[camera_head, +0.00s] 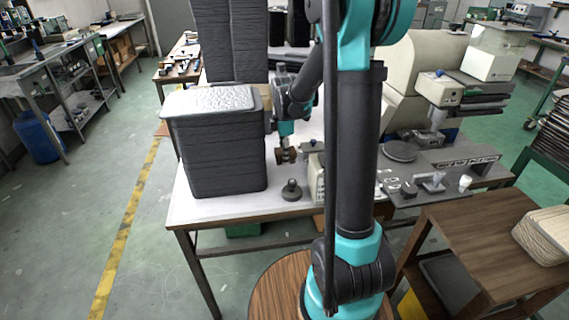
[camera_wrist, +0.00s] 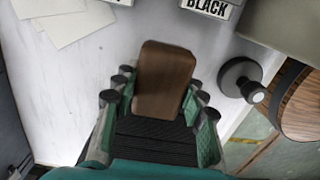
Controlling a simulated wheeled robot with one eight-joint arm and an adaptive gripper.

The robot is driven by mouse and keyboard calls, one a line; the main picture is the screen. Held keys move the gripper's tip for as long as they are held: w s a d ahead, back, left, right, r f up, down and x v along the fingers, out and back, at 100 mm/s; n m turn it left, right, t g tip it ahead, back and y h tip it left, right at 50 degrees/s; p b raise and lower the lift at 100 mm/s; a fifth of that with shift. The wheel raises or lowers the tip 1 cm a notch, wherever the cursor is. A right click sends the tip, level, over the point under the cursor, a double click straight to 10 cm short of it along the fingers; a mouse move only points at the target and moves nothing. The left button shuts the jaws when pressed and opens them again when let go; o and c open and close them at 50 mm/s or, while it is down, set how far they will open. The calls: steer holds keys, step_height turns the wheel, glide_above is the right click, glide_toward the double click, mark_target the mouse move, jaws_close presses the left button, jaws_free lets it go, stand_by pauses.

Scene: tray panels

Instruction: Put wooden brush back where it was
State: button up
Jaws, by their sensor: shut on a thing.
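The wooden brush (camera_wrist: 165,80) is a brown block in the middle of the wrist view, between the fingers of my gripper (camera_wrist: 158,103). My gripper is shut on its near end, and the far end sticks out past the fingertips. Any bristles are hidden. In the head view, the brush (camera_head: 286,156) shows small and brown below my gripper (camera_head: 286,140), just right of the tall dark stack. It is over the white table (camera_head: 225,208); I cannot tell whether it touches the surface.
The dark stack (camera_head: 215,150) with a pale top stands close left of my gripper. A black round knobbed weight (camera_head: 291,190) sits near the table's front edge. A box labelled BLACK (camera_wrist: 212,7) and white sheets (camera_wrist: 70,22) lie beyond the brush. Bare table surface lies left of it.

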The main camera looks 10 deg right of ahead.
steer(key=shift+f, duration=1.95)
steer(key=o, duration=1.3)
steer(key=shift+f, duration=0.1)
step_height(320, 180, up, 12)
steer(key=shift+r, duration=0.1)
